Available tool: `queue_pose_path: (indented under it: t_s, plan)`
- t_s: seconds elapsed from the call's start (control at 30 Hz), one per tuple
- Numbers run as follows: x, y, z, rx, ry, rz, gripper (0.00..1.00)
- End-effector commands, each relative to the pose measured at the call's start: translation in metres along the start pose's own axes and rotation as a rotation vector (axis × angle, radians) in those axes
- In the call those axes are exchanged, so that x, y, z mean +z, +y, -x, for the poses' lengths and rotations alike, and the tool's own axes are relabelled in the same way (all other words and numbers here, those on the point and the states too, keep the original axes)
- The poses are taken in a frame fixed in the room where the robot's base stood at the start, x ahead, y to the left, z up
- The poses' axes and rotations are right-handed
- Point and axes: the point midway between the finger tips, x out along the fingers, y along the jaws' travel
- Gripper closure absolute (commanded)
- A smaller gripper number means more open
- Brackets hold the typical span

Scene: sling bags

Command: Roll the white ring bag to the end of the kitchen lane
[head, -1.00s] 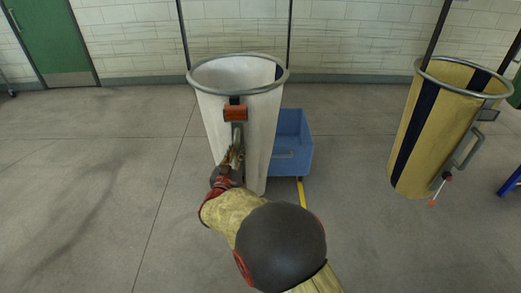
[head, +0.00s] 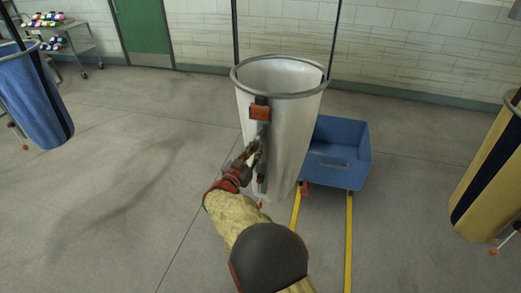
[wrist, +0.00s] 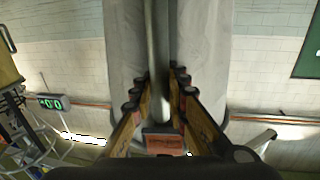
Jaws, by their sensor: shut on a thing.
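The white ring bag (head: 296,134) hangs from a metal ring on two dark straps in the middle of the head view. A dark stripe with an orange-brown block (head: 260,113) and a grey handle run down its front. My gripper (head: 252,154) is at the handle, on the bag's near left side, and is shut on it. In the wrist view the gripper fingers (wrist: 160,104) close from both sides around the handle bar (wrist: 157,60), with the white cloth behind. The fingers hide the lower part of the handle.
A blue wheeled bin (head: 338,152) stands just behind and right of the white bag. Yellow floor lines (head: 348,240) run toward me beside it. A blue bag (head: 36,98) hangs left and a yellow bag (head: 490,185) right. A cart (head: 70,42) and green door (head: 141,32) are behind.

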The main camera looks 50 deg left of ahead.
Motion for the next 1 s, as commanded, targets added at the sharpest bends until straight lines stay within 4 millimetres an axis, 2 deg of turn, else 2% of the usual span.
queue_pose_path:
  t_s: [0.2,0.23,0.53,1.0]
  plan:
    - [0.0021,0.0010,0.0004,0.001,-0.002,0.002,1.00]
    - [0.0021,0.0011,0.0004,0.001,-0.002,0.002,0.85]
    - [0.0019,0.0014,0.0000,0.001,-0.002,0.002,0.68]
    - [0.0013,0.0012,-0.0001,0.001,-0.001,0.002,0.67]
